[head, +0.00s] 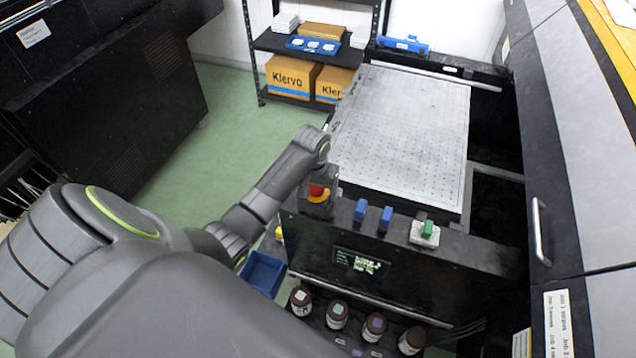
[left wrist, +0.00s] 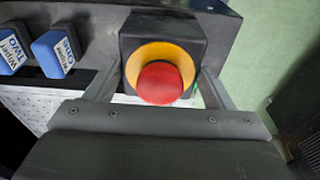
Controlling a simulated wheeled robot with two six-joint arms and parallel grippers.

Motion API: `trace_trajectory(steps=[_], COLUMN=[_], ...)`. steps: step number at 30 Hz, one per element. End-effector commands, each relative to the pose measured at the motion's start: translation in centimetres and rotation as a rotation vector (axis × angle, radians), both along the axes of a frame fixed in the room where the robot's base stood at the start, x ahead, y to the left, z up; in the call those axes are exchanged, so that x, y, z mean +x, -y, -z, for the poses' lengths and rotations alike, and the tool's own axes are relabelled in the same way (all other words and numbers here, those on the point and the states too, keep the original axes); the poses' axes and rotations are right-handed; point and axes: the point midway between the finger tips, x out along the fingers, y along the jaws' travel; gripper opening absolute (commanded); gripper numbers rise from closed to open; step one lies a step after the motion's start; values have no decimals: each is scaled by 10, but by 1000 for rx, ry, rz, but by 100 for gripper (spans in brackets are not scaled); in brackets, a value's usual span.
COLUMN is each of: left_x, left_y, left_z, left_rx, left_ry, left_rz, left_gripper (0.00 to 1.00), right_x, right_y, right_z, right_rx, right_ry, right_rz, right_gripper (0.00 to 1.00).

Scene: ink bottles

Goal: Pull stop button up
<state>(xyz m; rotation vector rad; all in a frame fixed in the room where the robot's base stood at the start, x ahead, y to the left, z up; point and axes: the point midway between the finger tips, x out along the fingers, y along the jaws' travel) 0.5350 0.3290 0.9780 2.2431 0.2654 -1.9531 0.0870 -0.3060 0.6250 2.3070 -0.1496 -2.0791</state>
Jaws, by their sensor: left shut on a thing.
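The stop button is a red knob on a yellow ring, set on a dark box at the left end of the machine's front panel. In the head view the red stop button (head: 317,190) shows just below the end of my left arm. In the left wrist view the stop button (left wrist: 160,83) sits between the two fingers of my left gripper (left wrist: 158,88). The fingers lie on either side of the button, and the gripper is shut on it. The finger contact is partly hidden in the head view. My right gripper is not seen.
A perforated white bed (head: 405,135) lies behind. Several dark bottles (head: 337,314) stand below the panel, near a blue bin (head: 263,272). Green floor (head: 228,110) is clear at left.

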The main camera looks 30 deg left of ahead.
Motion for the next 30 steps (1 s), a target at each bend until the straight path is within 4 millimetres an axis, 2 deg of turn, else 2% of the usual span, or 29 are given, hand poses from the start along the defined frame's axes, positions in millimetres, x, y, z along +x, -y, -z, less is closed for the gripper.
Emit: trace_trajectory(steps=[1, 7, 24, 25, 26, 29, 30], left_x=[4, 6, 7, 7, 7, 5, 4], left_y=[-1, -1, -3, -3, -3, -3, -3], left_z=[-8, -15, -25, -25, -25, -23, -22], left_rx=[4, 6, 12, 13, 12, 11, 9], left_ry=[12, 19, 23, 23, 22, 18, 14], left_rz=[1, 1, 0, 0, 0, 0, -1], left_gripper=[53, 54, 53, 31, 16, 17, 44], right_x=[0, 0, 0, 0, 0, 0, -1], right_y=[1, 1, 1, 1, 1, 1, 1], right_z=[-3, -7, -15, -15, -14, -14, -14], right_rx=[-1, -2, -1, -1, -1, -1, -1], right_ry=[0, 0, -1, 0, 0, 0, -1], right_rz=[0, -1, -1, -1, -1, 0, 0], right_gripper=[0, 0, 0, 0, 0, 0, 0])
